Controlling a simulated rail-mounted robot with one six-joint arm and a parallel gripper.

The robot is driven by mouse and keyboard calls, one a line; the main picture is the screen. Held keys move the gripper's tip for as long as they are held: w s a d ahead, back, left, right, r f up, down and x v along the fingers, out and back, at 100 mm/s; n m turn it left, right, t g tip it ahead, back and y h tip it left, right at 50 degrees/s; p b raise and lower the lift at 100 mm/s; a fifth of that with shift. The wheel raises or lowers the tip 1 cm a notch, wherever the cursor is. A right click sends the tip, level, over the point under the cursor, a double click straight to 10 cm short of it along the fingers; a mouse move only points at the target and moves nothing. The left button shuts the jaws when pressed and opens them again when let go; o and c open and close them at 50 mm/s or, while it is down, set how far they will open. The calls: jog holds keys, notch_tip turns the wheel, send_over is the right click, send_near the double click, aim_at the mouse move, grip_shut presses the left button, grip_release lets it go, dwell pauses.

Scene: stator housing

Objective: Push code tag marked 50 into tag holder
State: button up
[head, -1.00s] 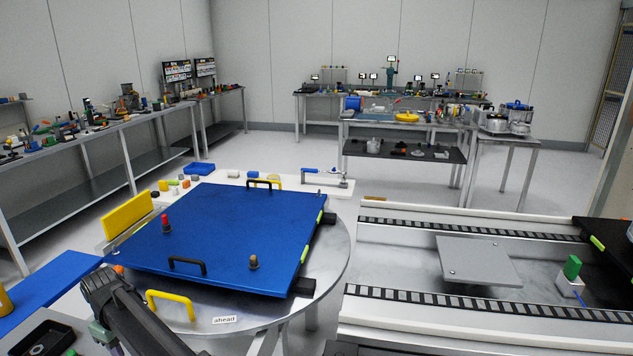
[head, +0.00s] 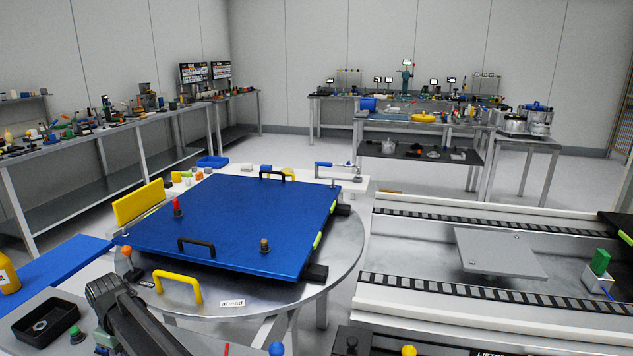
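I cannot make out a code tag marked 50 or a tag holder in the head view; they are too small to tell or out of view. The only readable small label near me is a white one marked "ahead" (head: 232,303) on the front of the round metal turntable (head: 340,265). A dark part of my arm shows at the lower left. I cannot see gripper fingers there.
A large blue plate (head: 235,220) with black handles covers most of the turntable. A yellow handle (head: 178,288) stands at its front. A rail conveyor (head: 440,225) lies to the right. A black tray (head: 45,325) and yellow bottle (head: 8,278) are at left.

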dwell(0.5)
dwell(0.4)
grip_shut()
dwell(0.4)
